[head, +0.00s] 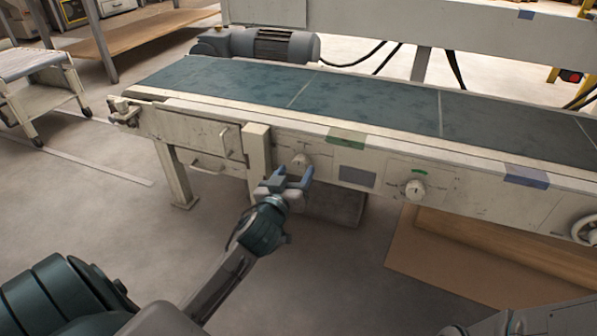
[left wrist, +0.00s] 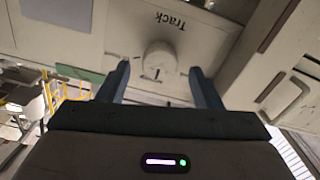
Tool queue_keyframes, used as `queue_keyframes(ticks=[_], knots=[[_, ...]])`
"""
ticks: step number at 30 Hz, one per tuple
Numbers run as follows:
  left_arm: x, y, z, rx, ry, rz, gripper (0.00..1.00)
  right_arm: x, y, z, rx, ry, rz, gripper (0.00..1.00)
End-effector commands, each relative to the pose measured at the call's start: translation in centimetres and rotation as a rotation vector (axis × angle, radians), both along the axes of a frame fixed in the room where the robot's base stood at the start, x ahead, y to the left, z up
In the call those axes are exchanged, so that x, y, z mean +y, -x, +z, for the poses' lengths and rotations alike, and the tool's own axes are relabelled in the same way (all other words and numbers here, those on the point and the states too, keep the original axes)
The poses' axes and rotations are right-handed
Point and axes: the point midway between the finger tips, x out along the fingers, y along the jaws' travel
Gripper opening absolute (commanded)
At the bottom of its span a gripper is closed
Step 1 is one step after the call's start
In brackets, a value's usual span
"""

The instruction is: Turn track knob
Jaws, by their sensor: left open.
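The track knob (head: 301,160) is a small pale round knob on the side panel of the conveyor. In the left wrist view the knob (left wrist: 159,57) sits under the printed word "Track", with a dark mark on its face. My left gripper (head: 288,178) is open, with blue-grey fingers pointing at the panel just below and in front of the knob. In the left wrist view the open fingers (left wrist: 160,70) lie to either side of the knob, with a gap on each side. Whether the tips reach past its face is unclear. My right gripper is not in view.
A pale upright post (head: 257,150) stands out from the panel close left of the knob. A second knob (head: 414,189) with a green mark is farther right, and a handwheel (head: 586,229) is at the right edge. The conveyor belt (head: 370,98) is empty.

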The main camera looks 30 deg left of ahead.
Motion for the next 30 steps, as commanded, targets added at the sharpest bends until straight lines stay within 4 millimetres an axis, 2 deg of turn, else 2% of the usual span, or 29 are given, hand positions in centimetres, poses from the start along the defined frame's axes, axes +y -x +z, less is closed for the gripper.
queue_keyframes(ticks=[3, 7, 19, 26, 30], knots=[[0.4, -1.6, -0.2, -0.002, 0.0, 0.001, 0.59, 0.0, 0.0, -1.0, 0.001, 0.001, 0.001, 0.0], [0.7, -2.7, -0.1, 0.0, -0.001, 0.001, 0.59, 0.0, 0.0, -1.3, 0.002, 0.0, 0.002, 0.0], [0.8, -3.2, 0.0, 0.001, -0.001, 0.0, 0.59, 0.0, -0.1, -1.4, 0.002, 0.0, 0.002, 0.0], [0.8, -3.2, 0.0, 0.001, -0.001, 0.0, 0.14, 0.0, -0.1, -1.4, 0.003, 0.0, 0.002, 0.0], [0.8, -3.2, 0.0, 0.002, -0.004, 0.0, 0.14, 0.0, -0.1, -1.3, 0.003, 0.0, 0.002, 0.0]])
